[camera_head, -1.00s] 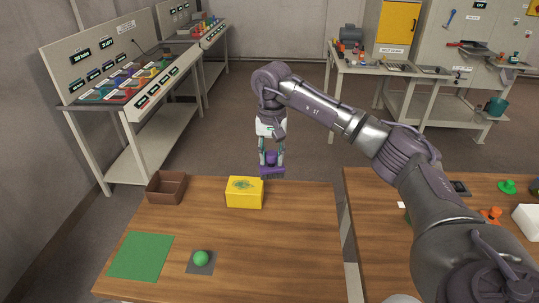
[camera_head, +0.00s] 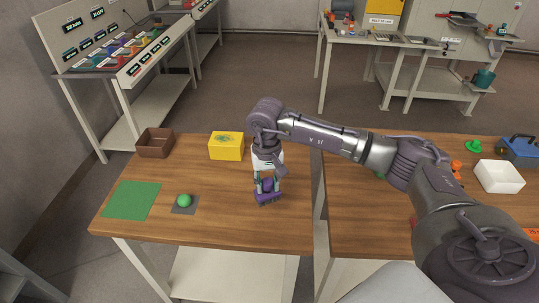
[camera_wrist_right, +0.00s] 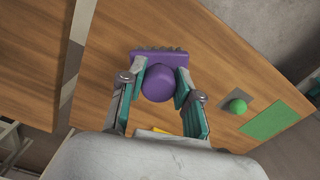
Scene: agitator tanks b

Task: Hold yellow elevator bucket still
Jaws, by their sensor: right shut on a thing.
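A yellow box-shaped bucket (camera_head: 226,147) with a green pattern on its top stands near the back edge of the left wooden table. My right gripper (camera_head: 267,186) is right of it and nearer to me, apart from it. The gripper is shut on a purple piece (camera_head: 267,198) with a round knob and a flat, ridged base. In the right wrist view the knob (camera_wrist_right: 158,83) sits between the two fingers. I cannot tell whether its base touches the table. A small yellow bit (camera_wrist_right: 160,131) shows behind the wrist housing. My left gripper is not in view.
On the left table are a brown open box (camera_head: 155,143), a green mat (camera_head: 131,200) and a green ball (camera_head: 184,200) on a grey square. A gap separates it from the right table, which holds a white tray (camera_head: 499,176) and a blue case (camera_head: 519,149). The left table's front middle is clear.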

